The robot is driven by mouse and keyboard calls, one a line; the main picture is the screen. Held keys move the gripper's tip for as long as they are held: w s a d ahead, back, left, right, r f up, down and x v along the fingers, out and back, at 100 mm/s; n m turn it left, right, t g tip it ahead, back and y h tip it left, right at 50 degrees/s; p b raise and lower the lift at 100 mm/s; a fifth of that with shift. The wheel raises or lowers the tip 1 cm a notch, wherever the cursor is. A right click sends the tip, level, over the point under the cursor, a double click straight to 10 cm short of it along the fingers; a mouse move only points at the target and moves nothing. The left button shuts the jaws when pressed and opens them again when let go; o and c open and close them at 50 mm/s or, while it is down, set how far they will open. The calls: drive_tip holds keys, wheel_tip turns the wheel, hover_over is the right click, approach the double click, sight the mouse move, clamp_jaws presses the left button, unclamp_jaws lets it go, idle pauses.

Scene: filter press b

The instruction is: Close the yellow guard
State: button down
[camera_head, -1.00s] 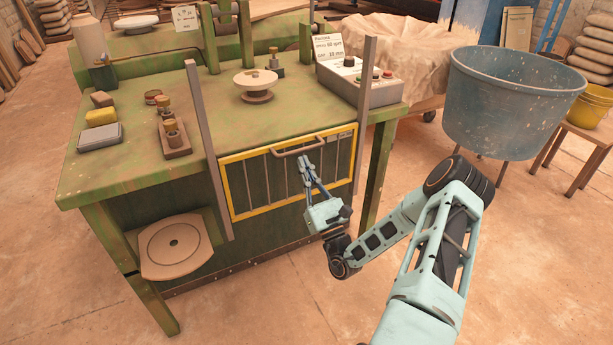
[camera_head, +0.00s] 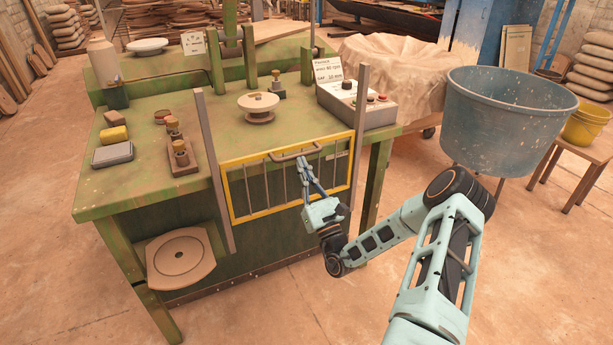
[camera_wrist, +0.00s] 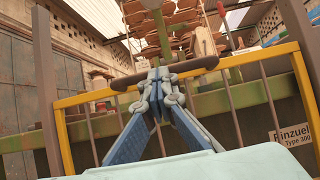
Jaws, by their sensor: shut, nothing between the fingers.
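The yellow guard (camera_head: 226,190) is a yellow frame with thin grey vertical bars, upright between two grey posts on the front of the green bench. Its top edge is near the benchtop level, and the posts rise well above it. A brown bar handle (camera_head: 284,156) runs along its top; in the wrist view the handle (camera_wrist: 203,64) crosses just behind my fingertips. My gripper (camera_head: 303,159) is shut with nothing held, its fingertips at the underside of the handle. The wrist view shows the fingers (camera_wrist: 158,78) together there; I cannot tell whether they touch it.
The left post (camera_head: 212,165) and right post (camera_head: 361,110) flank the guard. A control box (camera_head: 356,101) and a round wheel (camera_head: 258,106) are on the benchtop. A blue tub (camera_head: 508,120) stands right. Floor in front is open.

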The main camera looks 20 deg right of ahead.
wheel_tip(320, 180, up, 19)
drive_tip(key=p, duration=1.4)
